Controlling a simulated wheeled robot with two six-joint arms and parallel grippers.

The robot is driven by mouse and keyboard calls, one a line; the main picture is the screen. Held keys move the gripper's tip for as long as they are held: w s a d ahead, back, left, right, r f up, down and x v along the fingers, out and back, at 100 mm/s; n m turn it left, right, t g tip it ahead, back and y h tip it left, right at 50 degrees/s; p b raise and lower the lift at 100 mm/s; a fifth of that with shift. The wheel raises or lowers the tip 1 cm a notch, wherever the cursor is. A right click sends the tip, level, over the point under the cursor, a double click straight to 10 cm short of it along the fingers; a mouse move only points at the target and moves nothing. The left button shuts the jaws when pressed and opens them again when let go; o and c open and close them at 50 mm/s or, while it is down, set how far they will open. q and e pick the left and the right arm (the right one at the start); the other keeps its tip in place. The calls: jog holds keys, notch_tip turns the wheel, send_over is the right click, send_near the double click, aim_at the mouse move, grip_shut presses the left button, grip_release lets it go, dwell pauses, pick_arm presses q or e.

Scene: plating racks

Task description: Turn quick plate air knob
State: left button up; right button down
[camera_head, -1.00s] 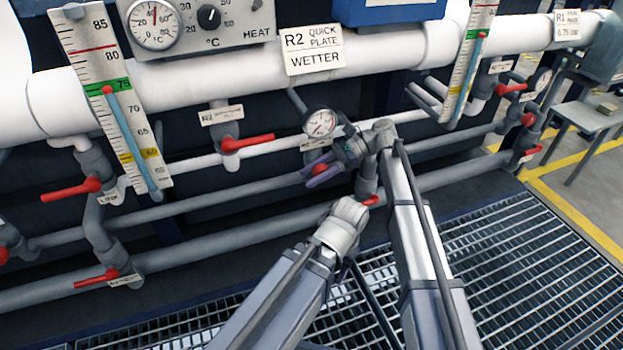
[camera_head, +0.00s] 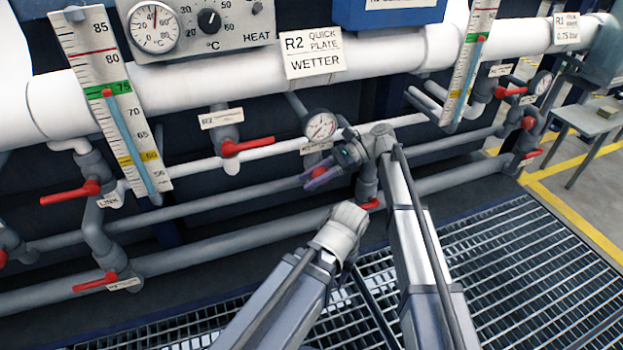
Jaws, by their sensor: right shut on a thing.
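A small red knob (camera_head: 319,173) sits below the round gauge (camera_head: 320,126) under the R2 Quick Plate sign (camera_head: 313,53). My right gripper (camera_head: 318,175) reaches it from the right, with its purple fingers shut on the knob. The fingers partly cover it, so its exact angle is hard to tell. My left arm (camera_head: 345,225) ends in front of the lower pipe, below the right gripper. The left fingers are hidden behind its wrist.
A red lever valve (camera_head: 247,146) is to the left on the white pipe. Another red handle (camera_head: 370,204) is on the lower pipe, close to my arms. Thermometer scales (camera_head: 112,100) stand in front of the pipes. Grating (camera_head: 510,260) covers the floor.

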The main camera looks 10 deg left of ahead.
jog(key=y+b, duration=0.1)
jog(key=b, duration=0.1)
jog(key=g+y+b, duration=0.1)
jog(key=b, duration=0.1)
jog(key=shift+d+r+g, duration=0.1)
jog(key=shift+r+g, duration=0.2)
pick_arm(q)
notch_tip(320, 180, down, 4)
jog(key=shift+f, duration=0.2)
pick_arm(e)
jog(key=c, duration=0.8)
grip_release()
jog(key=shift+c, duration=0.2)
jog(key=shift+w, duration=0.1)
